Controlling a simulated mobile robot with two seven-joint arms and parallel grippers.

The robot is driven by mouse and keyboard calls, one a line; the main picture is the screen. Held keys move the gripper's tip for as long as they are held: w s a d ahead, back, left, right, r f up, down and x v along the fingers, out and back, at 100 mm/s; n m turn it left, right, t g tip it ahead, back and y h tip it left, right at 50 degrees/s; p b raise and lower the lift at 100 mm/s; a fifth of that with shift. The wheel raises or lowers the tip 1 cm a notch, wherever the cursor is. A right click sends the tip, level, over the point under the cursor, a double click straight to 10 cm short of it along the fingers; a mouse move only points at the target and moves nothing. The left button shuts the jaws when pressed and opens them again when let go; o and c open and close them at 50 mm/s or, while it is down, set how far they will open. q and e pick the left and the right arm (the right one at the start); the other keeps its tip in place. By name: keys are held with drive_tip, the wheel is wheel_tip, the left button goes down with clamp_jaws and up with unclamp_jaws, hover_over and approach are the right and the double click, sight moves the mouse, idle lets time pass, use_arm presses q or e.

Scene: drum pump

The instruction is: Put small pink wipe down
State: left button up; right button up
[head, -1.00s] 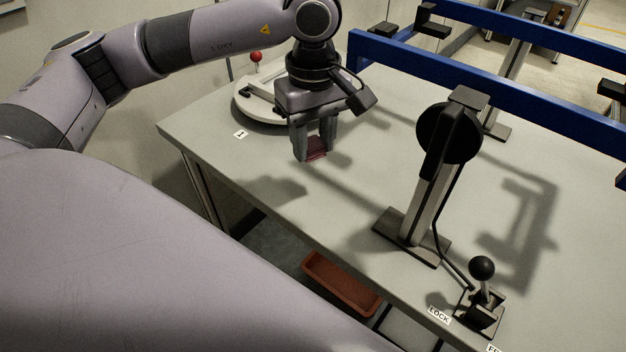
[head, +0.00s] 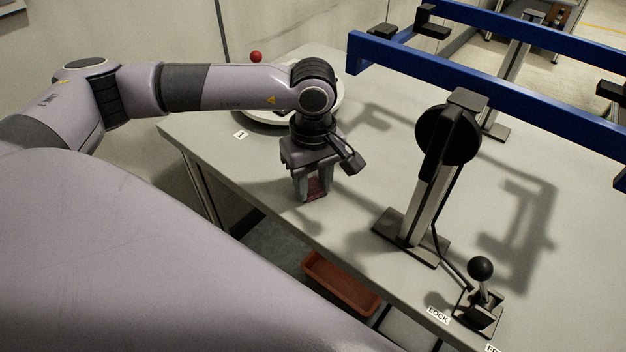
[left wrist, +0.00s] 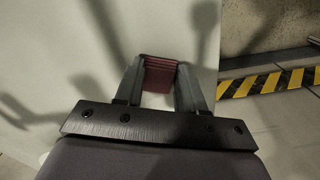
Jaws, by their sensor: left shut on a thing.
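The small pink wipe (head: 316,187) is a dark pink, folded-looking piece between the fingers of my left gripper (head: 312,194). In the left wrist view the wipe (left wrist: 159,73) shows between the two fingertips (left wrist: 159,80), with ridges across it. My left gripper is shut on it and points down over the grey table (head: 270,187), near its front left edge. I cannot tell whether the wipe touches the table top. My right gripper is not in view.
A round white fixture with a red knob (head: 256,56) stands behind my left arm. A post with a black disc (head: 448,133), a black-knobbed lever (head: 481,268) and a blue frame (head: 470,82) stand to the right. A red-brown tray (head: 341,282) sits below the table edge.

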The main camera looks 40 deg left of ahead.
sight(313, 187)
use_arm(q)
drive_tip(key=shift+f, duration=0.25)
drive_tip(key=o, duration=0.9)
drive_tip(key=shift+r, duration=0.15)
drive_tip(key=shift+r, duration=0.1)
drive_tip(key=shift+r+p, duration=0.2)
drive_tip(key=shift+p, duration=0.1)
wheel_tip(313, 187, up, 12)
drive_tip(key=shift+f+b, duration=0.15)
drive_tip(key=shift+b, duration=0.45)
